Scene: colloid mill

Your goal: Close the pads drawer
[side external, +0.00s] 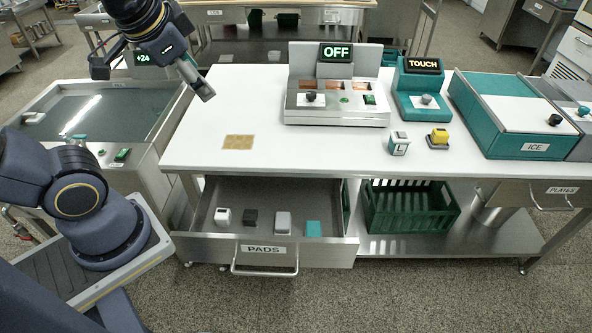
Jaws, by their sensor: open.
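The pads drawer (330,250) is pulled out below the left part of the white table. Its front carries a "PADS" label and a wire handle (265,270). Inside, along the front, stand a white block (222,217), a black block (251,218), a grey block (283,222) and a teal block (313,229). My gripper (207,95) is raised above the table's back left, well away from the drawer. It is open, with nothing visible in it.
On the white table (300,160) stand an "OFF" machine (337,100), a "TOUCH" unit (418,90), an "ICE" box (510,115) and two small blocks. A green crate (410,210) sits on the shelf right of the drawer. The floor before the drawer is clear.

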